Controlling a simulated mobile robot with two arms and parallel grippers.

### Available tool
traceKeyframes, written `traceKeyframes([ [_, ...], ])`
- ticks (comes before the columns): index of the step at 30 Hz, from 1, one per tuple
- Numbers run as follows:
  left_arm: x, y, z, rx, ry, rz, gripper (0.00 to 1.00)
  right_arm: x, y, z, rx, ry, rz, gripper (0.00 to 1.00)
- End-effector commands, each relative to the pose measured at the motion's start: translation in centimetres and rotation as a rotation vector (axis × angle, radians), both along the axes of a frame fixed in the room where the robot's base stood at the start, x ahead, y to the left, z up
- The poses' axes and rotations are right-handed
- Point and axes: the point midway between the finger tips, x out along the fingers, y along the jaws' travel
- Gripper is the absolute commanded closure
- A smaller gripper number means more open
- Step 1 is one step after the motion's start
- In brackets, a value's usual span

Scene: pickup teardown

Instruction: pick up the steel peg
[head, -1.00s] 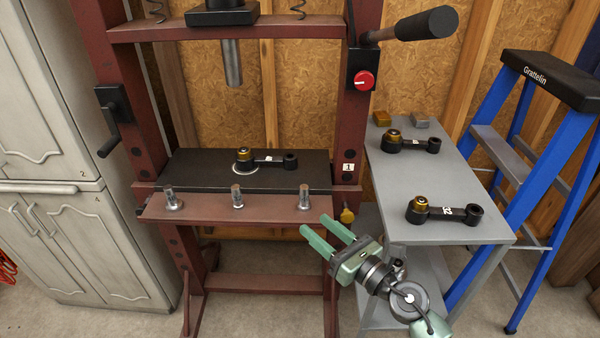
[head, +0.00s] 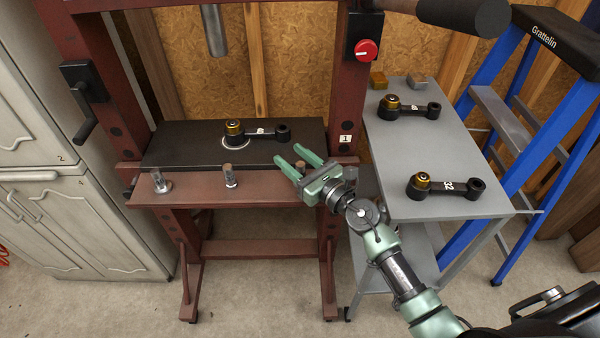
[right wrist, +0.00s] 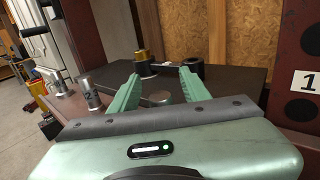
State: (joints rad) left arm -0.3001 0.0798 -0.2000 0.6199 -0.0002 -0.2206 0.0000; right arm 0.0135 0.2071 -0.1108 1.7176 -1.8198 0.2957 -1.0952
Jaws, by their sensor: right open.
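Three short steel pegs stand upright on the front ledge of the red press (head: 200,195): a left peg (head: 160,182), a middle peg (head: 229,176) and a right peg (head: 300,165). The right peg is partly hidden by my right gripper (head: 300,161). My right gripper is open and empty, its green fingers pointing toward the press bed. In the right wrist view, a round steel top (right wrist: 160,97) shows between and beyond the fingers, apart from both. The other pegs (right wrist: 90,93) stand left of the fingers there. My left gripper is not in view.
A black link with a brass bushing (head: 262,134) lies on the black press bed (head: 180,140). The press ram (head: 214,30) hangs above. A grey side table (head: 440,150) holds two more links. A blue ladder (head: 500,120) stands right; cabinets stand left.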

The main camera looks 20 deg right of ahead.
Motion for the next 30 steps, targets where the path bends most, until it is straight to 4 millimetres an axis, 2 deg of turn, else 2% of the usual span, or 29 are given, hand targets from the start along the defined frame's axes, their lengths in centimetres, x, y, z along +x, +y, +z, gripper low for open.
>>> traceKeyframes([
  [8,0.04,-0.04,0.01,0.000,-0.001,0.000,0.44,0.31,0.16,-0.06,0.000,0.001,0.000,0.53],
  [13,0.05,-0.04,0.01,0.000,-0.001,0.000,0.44,0.30,0.15,-0.04,0.000,0.001,0.000,1.00],
  [30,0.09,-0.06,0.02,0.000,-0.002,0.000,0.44,0.29,0.12,-0.02,0.000,0.000,0.000,1.00],
])
